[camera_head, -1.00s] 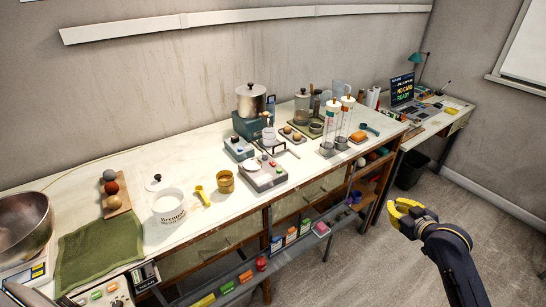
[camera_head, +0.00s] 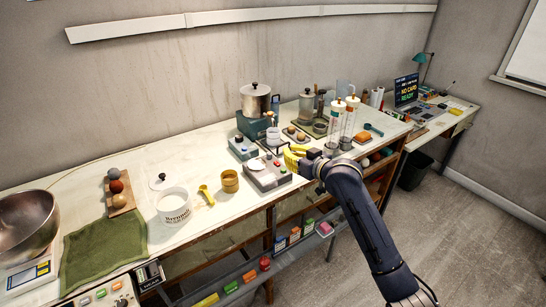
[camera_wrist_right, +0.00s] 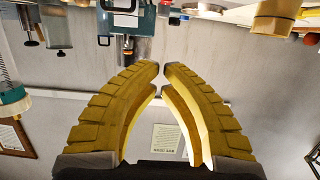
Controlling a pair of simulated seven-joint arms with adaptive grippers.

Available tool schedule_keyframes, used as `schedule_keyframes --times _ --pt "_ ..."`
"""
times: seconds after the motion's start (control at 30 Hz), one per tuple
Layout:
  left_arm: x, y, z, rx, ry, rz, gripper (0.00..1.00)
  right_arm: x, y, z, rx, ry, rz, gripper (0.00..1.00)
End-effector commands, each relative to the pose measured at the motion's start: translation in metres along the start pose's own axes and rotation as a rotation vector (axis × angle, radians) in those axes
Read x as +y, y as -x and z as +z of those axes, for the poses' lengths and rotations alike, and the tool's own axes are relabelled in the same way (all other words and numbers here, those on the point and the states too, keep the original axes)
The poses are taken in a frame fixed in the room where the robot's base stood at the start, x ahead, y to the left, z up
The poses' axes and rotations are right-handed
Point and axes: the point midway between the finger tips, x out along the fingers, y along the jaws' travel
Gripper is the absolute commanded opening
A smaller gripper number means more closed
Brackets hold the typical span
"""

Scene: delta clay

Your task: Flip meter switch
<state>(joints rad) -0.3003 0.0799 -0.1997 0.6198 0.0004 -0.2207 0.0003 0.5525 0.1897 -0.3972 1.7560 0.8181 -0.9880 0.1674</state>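A grey box with a white round part and coloured buttons (camera_head: 268,173) sits near the table's front edge in the head view; it may be the meter, but I cannot make out its switch. A smaller blue-grey box (camera_head: 241,148) stands behind and left of it. My right gripper (camera_head: 291,158), with yellow ribbed fingers, is at the grey box's right rear side; I cannot tell whether it touches. In the right wrist view the fingers (camera_wrist_right: 162,74) bow apart, with a narrow gap at the tips and nothing between them. My left gripper is not in view.
A brass cup (camera_head: 230,181) and a white tub (camera_head: 174,205) stand left of the grey box. Tall clear cylinders (camera_head: 348,122) stand right of the gripper. A metal pot (camera_head: 255,98) is behind.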

Motion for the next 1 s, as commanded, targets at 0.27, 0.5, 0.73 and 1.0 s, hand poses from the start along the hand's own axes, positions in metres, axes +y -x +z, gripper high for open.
schedule_keyframes --times 0.27,0.5,0.73,1.0 --pt "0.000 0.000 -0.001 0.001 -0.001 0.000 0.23 0.000 -0.048 -0.001 -0.001 -0.002 -0.001 0.00" --pt "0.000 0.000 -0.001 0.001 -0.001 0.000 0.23 0.000 -0.081 0.000 -0.002 -0.001 0.000 0.00" --pt "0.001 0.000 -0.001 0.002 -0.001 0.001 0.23 0.000 -0.085 0.028 -0.002 -0.001 0.000 0.00" --pt "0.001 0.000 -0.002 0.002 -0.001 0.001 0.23 0.000 -0.088 0.038 0.000 0.000 0.000 0.00"
